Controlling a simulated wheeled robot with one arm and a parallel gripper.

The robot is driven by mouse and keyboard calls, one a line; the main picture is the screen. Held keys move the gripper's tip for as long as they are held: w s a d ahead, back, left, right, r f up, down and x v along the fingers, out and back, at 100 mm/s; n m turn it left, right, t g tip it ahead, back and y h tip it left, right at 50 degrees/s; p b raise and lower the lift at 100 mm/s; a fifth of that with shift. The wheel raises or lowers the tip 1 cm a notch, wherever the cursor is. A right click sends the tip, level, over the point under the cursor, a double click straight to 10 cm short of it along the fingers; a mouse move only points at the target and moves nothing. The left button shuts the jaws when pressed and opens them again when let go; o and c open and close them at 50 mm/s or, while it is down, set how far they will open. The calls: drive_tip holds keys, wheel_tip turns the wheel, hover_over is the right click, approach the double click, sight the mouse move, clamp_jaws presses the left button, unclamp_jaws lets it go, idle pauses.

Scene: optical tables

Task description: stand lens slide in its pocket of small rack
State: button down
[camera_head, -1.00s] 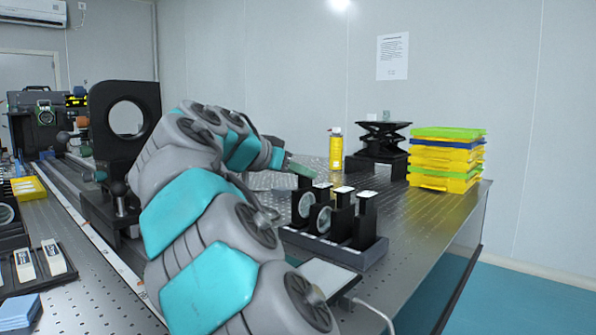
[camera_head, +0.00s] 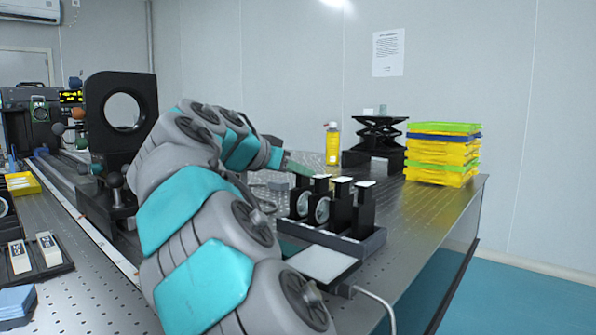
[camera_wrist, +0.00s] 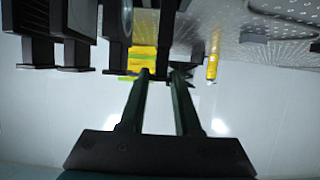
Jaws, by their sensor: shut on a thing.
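The small rack (camera_head: 328,239) is a dark, low tray on the optical table, right of my arm. Three black lens slides with white tops (camera_head: 342,203) stand upright in it. My gripper (camera_head: 297,168) is over the rack's left end, its fingers shut on the top of another dark lens slide (camera_head: 299,196). The arm partly hides this slide, and I cannot tell whether its foot is inside a pocket. In the wrist view my gripper (camera_wrist: 161,76) has the held slide (camera_wrist: 166,42) between its fingertips, with the other slides (camera_wrist: 75,30) to the left.
A flat pale-topped pad (camera_head: 321,263) with a white cable lies in front of the rack. Behind are a yellow bottle (camera_head: 333,145), a black lab jack (camera_head: 378,135) and stacked yellow trays (camera_head: 440,155). A large black ring mount (camera_head: 122,140) stands left of my arm.

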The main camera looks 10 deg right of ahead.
drive_tip(key=shift+f, duration=0.1)
drive_tip(key=c, duration=0.5)
unclamp_jaws()
drive_tip(key=shift+c, duration=0.2)
wheel_tip(320, 180, up, 10)
drive_tip(key=p, duration=0.7)
idle(1.0)
